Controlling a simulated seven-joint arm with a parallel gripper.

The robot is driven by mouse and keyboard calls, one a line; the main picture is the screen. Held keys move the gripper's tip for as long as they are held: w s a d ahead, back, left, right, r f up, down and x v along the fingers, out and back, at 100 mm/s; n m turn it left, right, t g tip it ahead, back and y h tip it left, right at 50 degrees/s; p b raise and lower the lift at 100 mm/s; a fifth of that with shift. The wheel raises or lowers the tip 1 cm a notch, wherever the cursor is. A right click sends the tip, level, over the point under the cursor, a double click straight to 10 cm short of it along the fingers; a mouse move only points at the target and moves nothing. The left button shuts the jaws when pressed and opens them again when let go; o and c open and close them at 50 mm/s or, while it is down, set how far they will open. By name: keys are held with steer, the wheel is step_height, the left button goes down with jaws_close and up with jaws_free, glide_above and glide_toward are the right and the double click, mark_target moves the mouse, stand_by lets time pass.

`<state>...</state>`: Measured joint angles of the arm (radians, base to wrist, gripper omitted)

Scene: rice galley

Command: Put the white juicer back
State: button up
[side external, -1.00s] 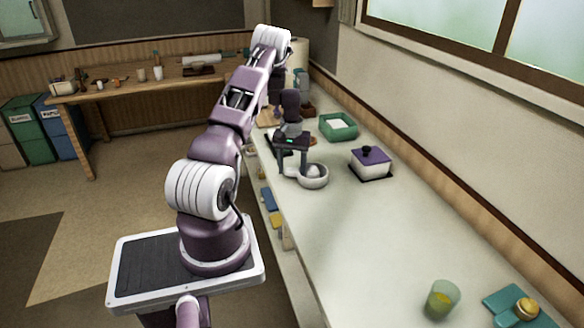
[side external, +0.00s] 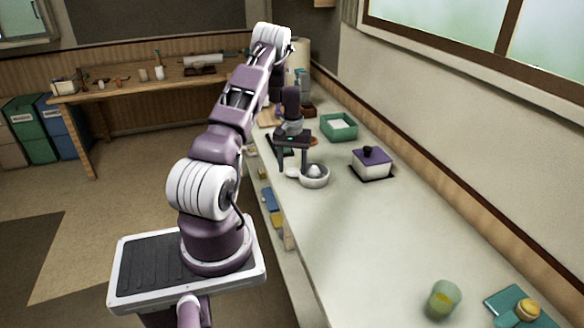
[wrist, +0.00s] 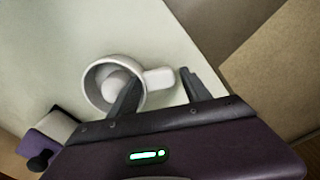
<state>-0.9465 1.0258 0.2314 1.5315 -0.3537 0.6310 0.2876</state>
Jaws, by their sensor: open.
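The white juicer (side external: 314,178) is a round bowl with a domed centre and a flat handle, sitting on the pale counter (side external: 345,240). It also shows in the wrist view (wrist: 92,84), where its handle (wrist: 160,77) points right. My gripper (side external: 293,168) is open and low over the juicer's handle end. In the wrist view my gripper (wrist: 158,84) has one finger across the bowl's near rim and the other just past the handle's end. The handle lies between them; I cannot tell whether a finger touches it.
A white box with a purple lid (side external: 371,164) stands on a dark mat right of the juicer. A green tray (side external: 338,134) sits behind. A green glass (side external: 442,300) and a teal board (side external: 505,308) are at the near end. The counter between is clear.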

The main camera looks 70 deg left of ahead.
steer(key=shift+w+d+r, duration=0.1)
steer(key=shift+w+r, duration=0.1)
steer(key=shift+r, duration=0.85)
steer(key=shift+w+d+r, duration=0.1)
steer(key=shift+w+r, duration=0.05)
steer(key=shift+r, duration=0.85)
steer(key=shift+w+d+r, duration=0.1)
steer(key=shift+w+r, duration=0.1)
steer(key=shift+r, duration=0.85)
steer(key=o, duration=0.5)
steer(key=shift+o, duration=0.2)
step_height(320, 180, up, 7)
stand_by(0.4)
